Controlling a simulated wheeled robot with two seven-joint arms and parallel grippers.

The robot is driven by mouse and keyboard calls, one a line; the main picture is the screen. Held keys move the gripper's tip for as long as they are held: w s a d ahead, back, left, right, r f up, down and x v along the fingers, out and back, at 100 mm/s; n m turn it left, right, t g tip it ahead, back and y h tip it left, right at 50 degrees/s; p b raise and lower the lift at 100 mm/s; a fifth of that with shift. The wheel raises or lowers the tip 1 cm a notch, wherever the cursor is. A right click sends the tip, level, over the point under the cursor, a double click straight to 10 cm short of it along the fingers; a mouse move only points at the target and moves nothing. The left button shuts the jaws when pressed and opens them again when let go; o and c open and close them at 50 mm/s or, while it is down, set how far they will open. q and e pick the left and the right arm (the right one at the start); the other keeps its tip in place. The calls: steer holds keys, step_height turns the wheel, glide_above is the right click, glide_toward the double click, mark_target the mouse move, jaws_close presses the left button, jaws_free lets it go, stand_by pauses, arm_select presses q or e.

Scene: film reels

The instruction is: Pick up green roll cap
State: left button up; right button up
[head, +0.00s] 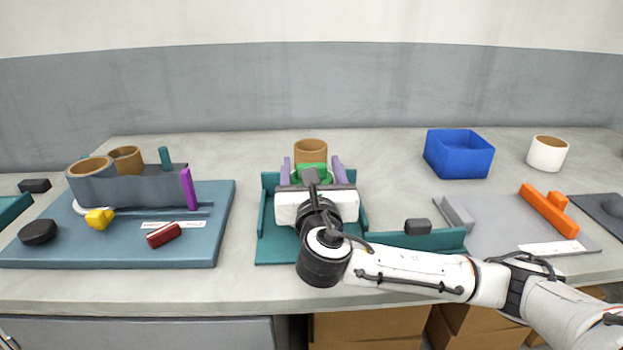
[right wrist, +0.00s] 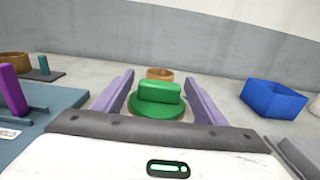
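The green roll cap (right wrist: 160,97) is a round green disc with a raised bar-shaped handle on top. In the right wrist view it lies between the two purple fingers of my right gripper (right wrist: 160,95), with a visible space on each side of the handle. In the head view the green cap (head: 312,171) shows only partly behind my right gripper (head: 312,168), which is open. A brown cardboard roll (head: 311,151) stands just behind the cap. Whether the cap touches that roll is hidden. My left gripper is not in view.
A teal fixture (head: 267,225) surrounds the spot under my right gripper. A blue-grey board (head: 215,225) with rolls, a purple bar and small parts is at left. A blue bin (head: 458,153), a white roll (head: 547,153) and an orange part (head: 548,210) are at right.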

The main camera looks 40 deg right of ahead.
steer(key=c, duration=0.9)
